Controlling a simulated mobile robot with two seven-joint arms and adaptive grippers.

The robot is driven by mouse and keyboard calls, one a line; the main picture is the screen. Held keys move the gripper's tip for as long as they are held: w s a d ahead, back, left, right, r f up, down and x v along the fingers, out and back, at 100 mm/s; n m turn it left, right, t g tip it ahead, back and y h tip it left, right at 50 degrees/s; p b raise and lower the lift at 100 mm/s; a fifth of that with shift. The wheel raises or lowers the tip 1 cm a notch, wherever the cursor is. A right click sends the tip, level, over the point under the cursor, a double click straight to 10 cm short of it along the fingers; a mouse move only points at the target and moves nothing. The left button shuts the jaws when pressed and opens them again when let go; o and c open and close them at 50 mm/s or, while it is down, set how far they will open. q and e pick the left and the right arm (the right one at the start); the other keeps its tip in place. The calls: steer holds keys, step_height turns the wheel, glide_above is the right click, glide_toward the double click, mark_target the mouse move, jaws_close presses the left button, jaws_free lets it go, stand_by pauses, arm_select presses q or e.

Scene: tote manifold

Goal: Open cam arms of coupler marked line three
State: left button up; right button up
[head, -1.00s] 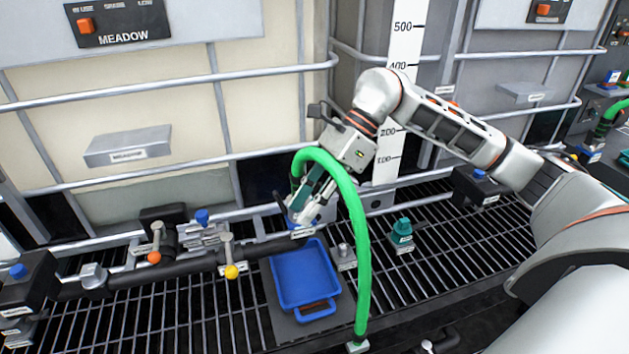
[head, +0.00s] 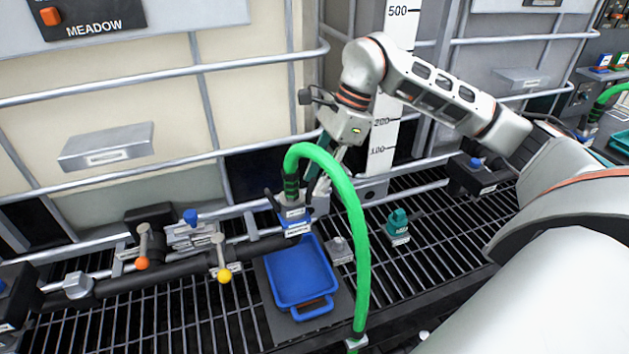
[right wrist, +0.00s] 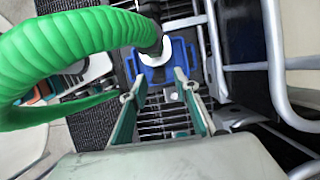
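The coupler (head: 293,215) is a blue and dark fitting at the lower end of a green hose (head: 352,230), above the blue tray. Its label is too small to read. A dark cam arm (head: 272,198) sticks out upward on its left side; the right side is partly hidden by my gripper. My right gripper (head: 318,190) is just right of the coupler, pointing down, with nothing visible between its fingers. The right wrist view shows its two teal fingers apart (right wrist: 163,105), with the hose (right wrist: 70,55) crossing on the left. My left gripper is not in view.
A blue tray (head: 302,272) lies below the coupler on the grating. A pipe with orange-knobbed (head: 142,262) and yellow-knobbed (head: 224,275) valve levers runs left. A teal fitting (head: 398,222) stands on the right. Tank rails (head: 170,82) run behind my arm.

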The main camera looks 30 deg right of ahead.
steer(key=shift+a+f, duration=0.25)
steer(key=shift+f, duration=0.4)
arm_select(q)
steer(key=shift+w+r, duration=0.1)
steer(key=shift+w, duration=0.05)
arm_select(e)
jaws_close()
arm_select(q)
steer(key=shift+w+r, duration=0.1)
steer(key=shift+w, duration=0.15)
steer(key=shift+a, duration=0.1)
